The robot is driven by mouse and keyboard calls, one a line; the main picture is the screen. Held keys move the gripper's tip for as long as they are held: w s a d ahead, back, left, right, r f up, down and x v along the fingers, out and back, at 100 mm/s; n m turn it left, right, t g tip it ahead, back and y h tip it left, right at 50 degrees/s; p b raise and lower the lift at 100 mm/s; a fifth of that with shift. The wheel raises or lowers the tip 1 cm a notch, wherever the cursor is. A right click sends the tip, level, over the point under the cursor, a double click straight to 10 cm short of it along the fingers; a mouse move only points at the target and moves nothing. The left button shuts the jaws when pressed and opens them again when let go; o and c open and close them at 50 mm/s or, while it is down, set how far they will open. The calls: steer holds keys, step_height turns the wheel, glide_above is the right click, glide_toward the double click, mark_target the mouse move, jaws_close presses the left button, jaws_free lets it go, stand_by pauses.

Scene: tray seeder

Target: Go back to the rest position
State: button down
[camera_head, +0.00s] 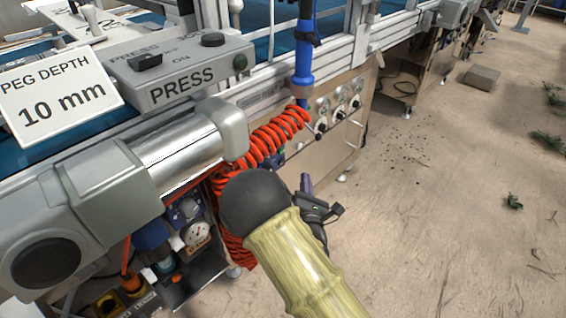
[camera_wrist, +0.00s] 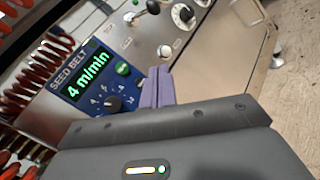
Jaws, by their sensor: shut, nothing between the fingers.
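My gripper (camera_head: 307,184) is in front of the machine's lower side in the head view, small and partly hidden behind my arm. In the wrist view its two purple fingers (camera_wrist: 158,87) are together, with nothing between them. They point at the metal panel, just right of the blue seed belt control (camera_wrist: 98,80). That control shows 4 m/min, with a green button (camera_wrist: 123,68) and a black knob (camera_wrist: 113,104). I cannot tell whether the fingertips touch the panel.
A red coiled hose (camera_head: 265,142) hangs close to the left of my gripper. A press box (camera_head: 180,76) and a sign reading peg depth 10 mm (camera_head: 62,98) stand at upper left. The dusty floor (camera_head: 440,190) to the right is mostly open, with scattered debris.

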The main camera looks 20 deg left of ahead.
stand_by(0.6)
steer(key=w+d+r+m+g+h+p, duration=0.1)
steer(key=d+r+m+g+h+p, duration=0.25)
steer(key=d+m, duration=0.55)
steer(key=d+r+m+g+h+p, duration=0.3)
steer(key=d+m+g+p, duration=0.15)
steer(key=d+m, duration=0.45)
steer(key=s+d+r+m+g+p, duration=0.4)
steer(key=s+d+r+m, duration=0.35)
steer(key=s, duration=0.25)
steer(key=s+d+r+m+g+p, duration=0.4)
steer(key=s+d+r+m+p, duration=0.15)
steer(key=s+m, duration=0.3)
step_height(320, 180, up, 37)
steer(key=n+p, duration=0.1)
steer(key=p, duration=3.5)
steer(key=shift+s+r+h, duration=0.2)
steer(key=shift+h, duration=0.25)
steer(key=shift+d, duration=0.15)
